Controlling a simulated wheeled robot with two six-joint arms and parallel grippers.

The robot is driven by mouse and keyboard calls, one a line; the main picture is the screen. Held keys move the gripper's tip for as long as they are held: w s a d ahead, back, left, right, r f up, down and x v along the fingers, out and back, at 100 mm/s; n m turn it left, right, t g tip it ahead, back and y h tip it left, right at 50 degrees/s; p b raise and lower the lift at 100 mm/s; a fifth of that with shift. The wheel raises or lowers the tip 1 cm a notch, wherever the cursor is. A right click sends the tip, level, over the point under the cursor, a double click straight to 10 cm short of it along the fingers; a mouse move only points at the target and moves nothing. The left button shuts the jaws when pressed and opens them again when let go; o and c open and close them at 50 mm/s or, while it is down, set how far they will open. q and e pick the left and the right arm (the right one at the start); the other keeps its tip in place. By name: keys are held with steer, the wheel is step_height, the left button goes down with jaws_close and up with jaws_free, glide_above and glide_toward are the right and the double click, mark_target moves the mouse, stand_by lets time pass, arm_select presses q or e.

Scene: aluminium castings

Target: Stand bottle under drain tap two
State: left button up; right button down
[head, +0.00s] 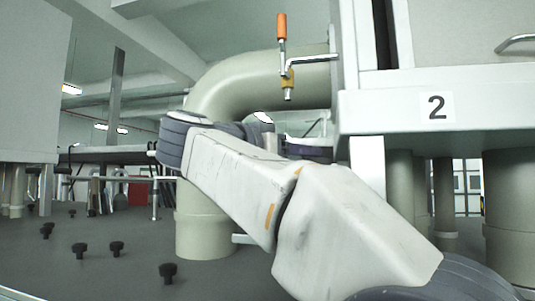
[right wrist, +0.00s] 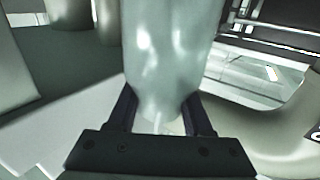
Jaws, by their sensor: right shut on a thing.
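A drain tap (head: 284,72) with an orange handle and a brass body hangs at the upper middle of the head view, beside a panel with the label 2 (head: 437,106). Its spout points down. In the right wrist view, a pale translucent bottle (right wrist: 168,52) stands between the dark fingers of my right gripper (right wrist: 162,110), which is shut on it. In the head view my right forearm and wrist cross below the tap and mostly hide the gripper and bottle. I cannot tell whether the bottle is directly under the spout. My left gripper is not in view.
A thick beige pipe (head: 208,105) bends down close behind my right arm. The numbered cabinet's ledge (head: 490,108) and beige legs (head: 510,200) stand at right. Several black knobs (head: 168,272) rise from the grey surface (head: 110,225) at left.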

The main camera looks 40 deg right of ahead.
steer(key=shift+f, duration=0.2)
steer(key=shift+c, duration=1.6)
jaws_free()
steer(key=shift+r, duration=0.15)
steer(key=shift+a, duration=0.15)
steer(key=s+a+b, duration=0.1)
steer(key=s+a, duration=0.1)
steer(key=a, duration=0.9)
steer(key=shift+a+b, duration=0.35)
steer(key=shift+b, duration=0.05)
steer(key=shift+w, duration=0.1)
